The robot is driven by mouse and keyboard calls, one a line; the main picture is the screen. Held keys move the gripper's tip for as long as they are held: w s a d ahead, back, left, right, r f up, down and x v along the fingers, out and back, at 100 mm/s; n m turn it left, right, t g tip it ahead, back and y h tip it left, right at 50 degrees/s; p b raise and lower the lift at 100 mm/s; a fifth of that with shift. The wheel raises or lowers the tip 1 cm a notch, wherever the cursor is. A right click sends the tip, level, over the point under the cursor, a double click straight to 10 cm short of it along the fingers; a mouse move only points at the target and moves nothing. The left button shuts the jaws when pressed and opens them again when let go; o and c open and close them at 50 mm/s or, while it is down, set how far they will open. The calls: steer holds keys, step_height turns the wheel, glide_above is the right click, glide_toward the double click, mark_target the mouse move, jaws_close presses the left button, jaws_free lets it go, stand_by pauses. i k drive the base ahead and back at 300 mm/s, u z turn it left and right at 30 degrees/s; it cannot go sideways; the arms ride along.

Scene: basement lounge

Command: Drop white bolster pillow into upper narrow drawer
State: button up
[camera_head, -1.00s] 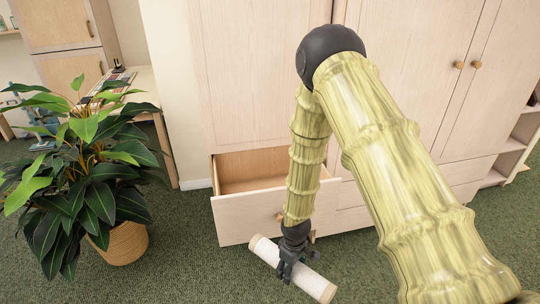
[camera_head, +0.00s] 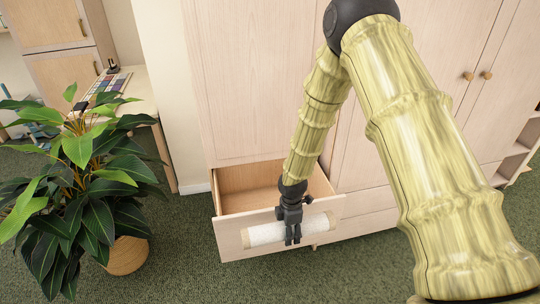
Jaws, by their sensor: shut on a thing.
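The white bolster pillow (camera_head: 268,233) is a white roll with beige ends. My gripper (camera_head: 292,238) is shut on it near its middle and holds it roughly level. In the picture, the pillow overlaps the front panel of the open drawer (camera_head: 232,242); it appears to be in front of that panel, below its top edge. The drawer is pulled out from the bottom left of the pale wood wardrobe (camera_head: 245,85). The visible part of its inside (camera_head: 240,185) is empty; my arm hides the right part.
A large leafy potted plant (camera_head: 85,190) in a woven pot stands on the green carpet left of the drawer. A desk (camera_head: 135,108) is behind it. Closed drawers (camera_head: 365,222) and doors are to the right. Carpet in front is clear.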

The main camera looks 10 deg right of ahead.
mark_target(264, 200)
steer(key=i, duration=1.15)
steer(key=u, duration=0.05)
